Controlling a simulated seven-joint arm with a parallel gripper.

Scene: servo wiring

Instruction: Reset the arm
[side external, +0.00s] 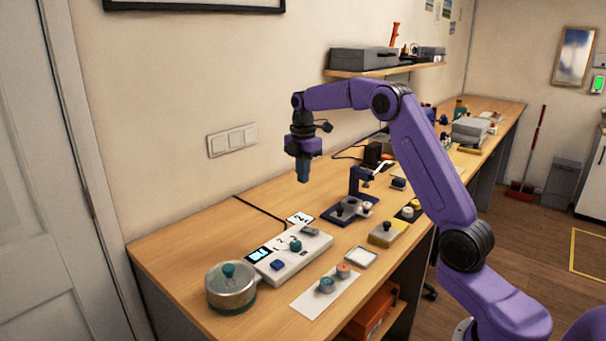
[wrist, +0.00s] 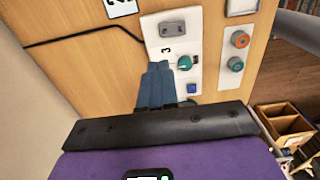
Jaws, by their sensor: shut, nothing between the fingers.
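My purple arm reaches over the wooden bench (side external: 180,255) in the side external view. My gripper (side external: 303,178) points down and hangs in the air above the bench, apart from everything on it. In the wrist view my gripper (wrist: 158,68) shows blue fingers pressed together with nothing between them. Behind the fingers in that view lies a white control panel (wrist: 195,25) with a teal knob (wrist: 184,62) and a blue button (wrist: 191,88). The fingers hide part of the panel. In the side view the panel (side external: 270,262) lies flat on the bench, below my gripper.
A lidded pot (side external: 230,292) stands at the near left. A white strip (side external: 312,300) holds a teal and an orange round piece. A shelf (side external: 395,70) hangs on the wall.

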